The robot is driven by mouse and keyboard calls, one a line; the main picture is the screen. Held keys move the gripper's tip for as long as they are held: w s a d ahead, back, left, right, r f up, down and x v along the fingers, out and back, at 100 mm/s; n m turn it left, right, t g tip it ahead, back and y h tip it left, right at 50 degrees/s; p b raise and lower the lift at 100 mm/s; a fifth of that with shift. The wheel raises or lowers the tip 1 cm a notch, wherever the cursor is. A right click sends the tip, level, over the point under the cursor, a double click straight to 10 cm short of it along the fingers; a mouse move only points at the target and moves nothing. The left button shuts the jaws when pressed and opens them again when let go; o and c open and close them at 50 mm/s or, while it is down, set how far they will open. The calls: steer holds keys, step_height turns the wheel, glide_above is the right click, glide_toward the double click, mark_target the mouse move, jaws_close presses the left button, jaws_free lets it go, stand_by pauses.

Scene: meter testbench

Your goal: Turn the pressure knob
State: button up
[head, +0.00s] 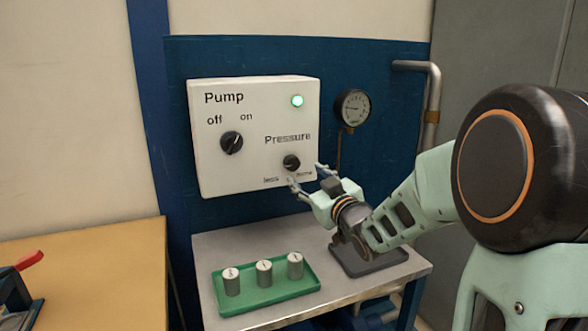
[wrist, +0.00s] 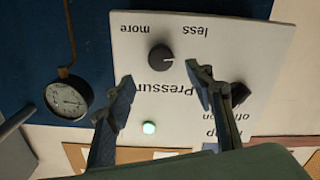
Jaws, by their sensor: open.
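The pressure knob (head: 291,162) is a black round knob low on the right of the white pump panel (head: 215,175). In the wrist view, which shows the panel upside down, the knob (wrist: 160,58) has a pale mark at its right side, on the side of the word "less". My gripper (head: 306,174) is open and empty, in front of the panel's lower right. In the wrist view the fingers of my gripper (wrist: 161,76) are spread, one to each side of the knob in the picture. The knob shows clear of both fingers; the depth gap is hard to judge.
A pressure gauge (head: 352,108) hangs right of the panel. Below, a green tray (head: 250,302) holds three grey cylinders on a grey bench (head: 220,248).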

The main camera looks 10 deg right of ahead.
mark_target(294, 165)
steer(key=x, duration=0.8)
steer(key=shift+c, duration=0.6)
steer(key=c, duration=1)
